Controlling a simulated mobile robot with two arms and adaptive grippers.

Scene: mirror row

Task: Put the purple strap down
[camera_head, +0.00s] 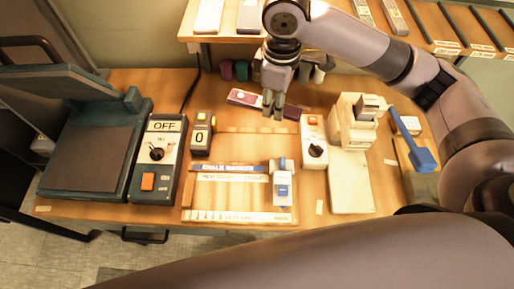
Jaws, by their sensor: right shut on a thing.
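The purple strap (246,98) is a flat bar at the back middle of the wooden table, slanting down to the right. Its left end is pinkish purple with a small pale mark, and its right end is darker. My right gripper (273,109) comes down from above and is shut on the strap near its middle, hiding that part. I cannot tell whether the strap touches the table (347,220) or is held a little above it. My left gripper does not show.
Several small cylinders (241,71) stand behind the strap. A control box with an OFF display (157,150) and a press-like machine (85,135) stand left. Bare wood shows around the strap.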

